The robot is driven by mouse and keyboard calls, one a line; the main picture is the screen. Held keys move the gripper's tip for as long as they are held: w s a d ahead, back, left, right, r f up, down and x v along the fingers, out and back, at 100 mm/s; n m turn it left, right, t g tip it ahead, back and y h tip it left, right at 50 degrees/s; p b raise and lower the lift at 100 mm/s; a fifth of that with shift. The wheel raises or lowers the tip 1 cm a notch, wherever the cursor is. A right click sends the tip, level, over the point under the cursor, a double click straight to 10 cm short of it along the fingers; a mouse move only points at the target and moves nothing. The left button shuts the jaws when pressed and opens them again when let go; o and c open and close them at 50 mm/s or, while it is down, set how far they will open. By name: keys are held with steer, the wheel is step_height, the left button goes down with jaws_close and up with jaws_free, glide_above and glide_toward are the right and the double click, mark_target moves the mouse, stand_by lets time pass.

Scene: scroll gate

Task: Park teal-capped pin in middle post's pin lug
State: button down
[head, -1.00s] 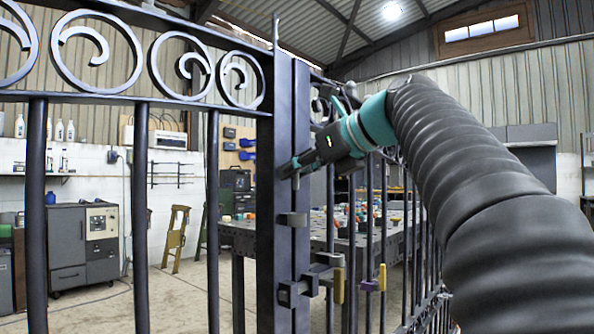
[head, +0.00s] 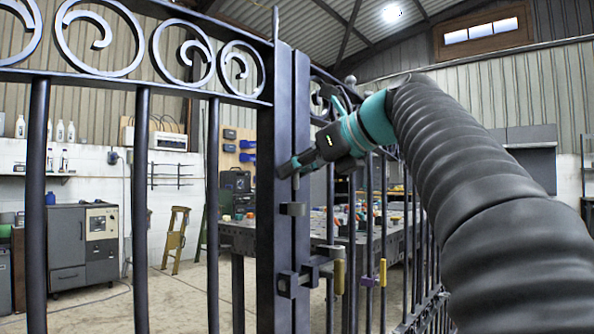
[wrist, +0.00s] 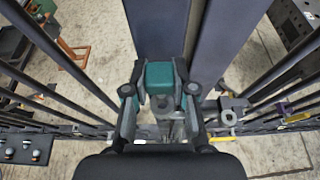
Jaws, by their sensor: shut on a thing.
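My gripper (head: 292,167) is in front of the dark gate post (head: 301,110), near mid-height. In the wrist view my gripper (wrist: 159,92) is shut on the teal-capped pin (wrist: 160,76), its teal cap between the two fingers. A short grey piece shows under the fingertips in the head view, perhaps the pin's shank; the cap is hidden there. A small dark lug (head: 293,209) sticks out of the post below my gripper, with a gap between them. In the wrist view grey bracket parts (wrist: 172,128) lie below the pin; I cannot tell whether the pin lines up with them.
A latch bracket (head: 298,281) sits lower on the post, beside a yellow-handled piece (head: 339,275). A purple-and-yellow piece (head: 382,272) hangs on the bars to the right. Gate bars (head: 142,210) stand on both sides. A cluttered workbench (head: 335,232) is behind.

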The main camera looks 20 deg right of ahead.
mark_target(283, 200)
steer(key=shift+f+b, duration=0.65)
steer(key=shift+b, duration=0.2)
steer(key=shift+d+r+p, duration=0.1)
steer(key=shift+r+p, duration=0.05)
steer(key=shift+p, duration=0.3)
steer(key=shift+s+f+b, duration=0.1)
steer(key=shift+f+b, duration=0.6)
steer(key=shift+f, duration=0.85)
stand_by(1.1)
steer(key=c, duration=0.9)
jaws_free()
steer(key=shift+o, duration=0.2)
steer(key=v, duration=1.2)
steer(key=shift+f, duration=0.1)
